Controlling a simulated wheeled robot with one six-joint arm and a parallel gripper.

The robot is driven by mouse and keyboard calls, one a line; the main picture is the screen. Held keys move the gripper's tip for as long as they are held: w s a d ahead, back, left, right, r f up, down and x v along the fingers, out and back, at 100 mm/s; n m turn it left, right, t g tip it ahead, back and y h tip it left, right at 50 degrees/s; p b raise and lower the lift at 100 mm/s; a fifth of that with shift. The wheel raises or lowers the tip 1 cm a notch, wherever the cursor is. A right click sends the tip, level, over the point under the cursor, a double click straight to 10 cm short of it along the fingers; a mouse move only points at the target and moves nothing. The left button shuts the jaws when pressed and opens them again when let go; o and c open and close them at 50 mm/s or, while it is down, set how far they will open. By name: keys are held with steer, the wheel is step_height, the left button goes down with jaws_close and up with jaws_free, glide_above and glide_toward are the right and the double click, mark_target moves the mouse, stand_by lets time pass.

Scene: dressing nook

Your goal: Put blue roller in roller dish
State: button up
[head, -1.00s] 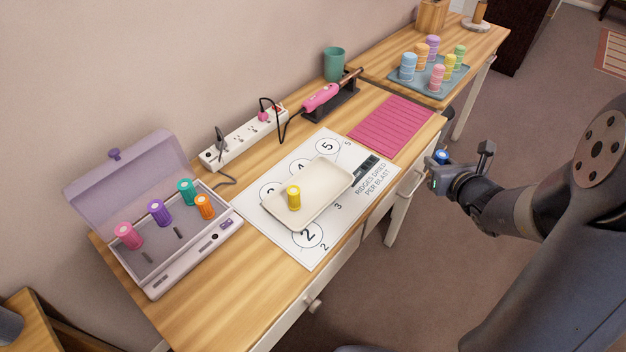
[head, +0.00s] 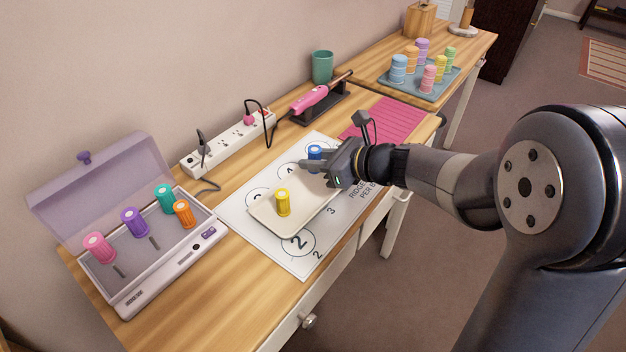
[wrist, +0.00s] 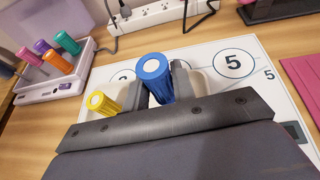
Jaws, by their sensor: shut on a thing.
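My gripper (head: 316,163) is shut on the blue roller (head: 315,152), which stands upright between the fingers. In the wrist view the blue roller (wrist: 154,72) shows between the two grey fingers, its lower end hidden by my gripper. The roller dish (head: 262,213) is a shallow cream tray lying on a printed white mat. The gripper and blue roller are over or near its far end; I cannot tell the height above it. A yellow roller (head: 282,202) stands upright in the dish and also shows in the wrist view (wrist: 101,103), left of the blue roller.
An open lilac roller case (head: 150,260) with pink, purple, teal and orange rollers stands at left. Behind the mat (head: 290,262) are a power strip (head: 230,142) and a pink curling iron (head: 310,98) on a stand. A pink ridged mat (head: 385,120) lies at right.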

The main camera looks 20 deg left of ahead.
mark_target(316, 186)
steer(key=shift+f+b, duration=0.6)
steer(key=shift+f, duration=1.6)
steer(key=shift+f+b, duration=0.35)
steer(key=o, duration=1)
steer(key=shift+r, duration=0.1)
steer(key=shift+d+r+p, duration=0.2)
steer(key=shift+r+p, duration=0.25)
steer(key=shift+p, duration=0.05)
steer(key=p+v, duration=0.1)
steer(key=v, duration=1)
steer(key=shift+s+d+p, duration=0.15)
steer(key=shift+d+p, duration=0.15)
steer(key=shift+p, duration=0.1)
